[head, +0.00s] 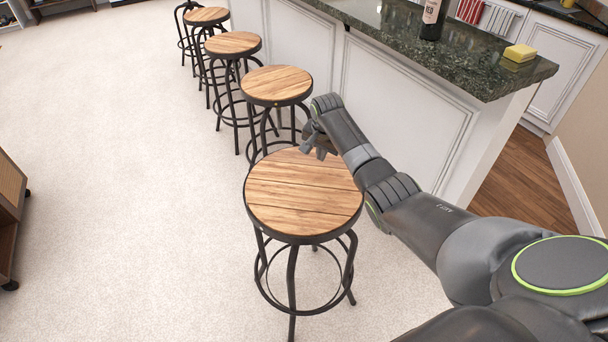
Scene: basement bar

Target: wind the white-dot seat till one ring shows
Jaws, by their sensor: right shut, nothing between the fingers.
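A row of bar stools with round wooden seats and black metal frames runs along the bar. The nearest stool seat (302,197) is at the picture's middle; my right arm reaches over its far right edge. My right gripper (318,150) is shut and empty, at the far rim of that seat; I cannot tell if it touches. The second stool seat (276,85) stands just behind, the third (233,44) and fourth (206,16) farther back. I see no white dot on any seat, and no ring can be made out under the seats. My left gripper is not in view.
The bar counter (440,45) with white panels stands close on the right of the stools. A bottle (433,18) and a yellow sponge (519,53) are on it. A wooden cabinet (10,200) is at the left edge. The pale carpet (120,150) between is clear.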

